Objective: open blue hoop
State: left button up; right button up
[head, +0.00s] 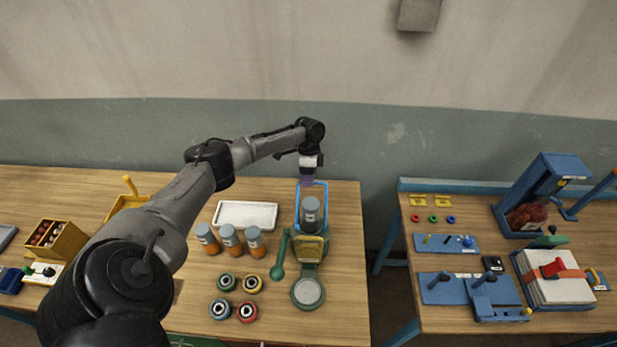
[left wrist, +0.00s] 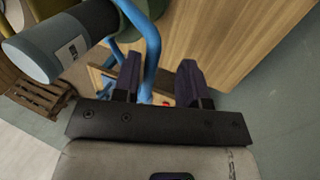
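The blue hoop (head: 325,196) is a blue bar frame at the back of a green device (head: 310,248). It stands up around a grey-topped jar (head: 311,213) seated in the device. My left gripper (head: 307,180) is at the hoop's top from behind. In the left wrist view, the two dark purple fingers (left wrist: 158,82) are apart, and the hoop's blue tube (left wrist: 153,50) runs down between them, close to the left finger. I cannot tell whether it touches. The jar (left wrist: 45,48) shows at upper left there. My right gripper is out of view.
Orange jars with grey lids (head: 229,239) stand left of the device, with a white tray (head: 245,214) behind them. Several coloured rings (head: 247,312) lie in front. A second table (head: 393,217) with blue fixtures stands to the right across a gap. The wall is close behind.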

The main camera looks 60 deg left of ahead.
pick_arm(q)
jog(key=shift+r, duration=0.15)
jog(key=b+v, duration=0.2)
jog(key=v, duration=1.1)
jog(key=shift+a+r+b, duration=0.15)
jog(key=shift+r+b, duration=0.2)
jog(key=shift+w, duration=0.2)
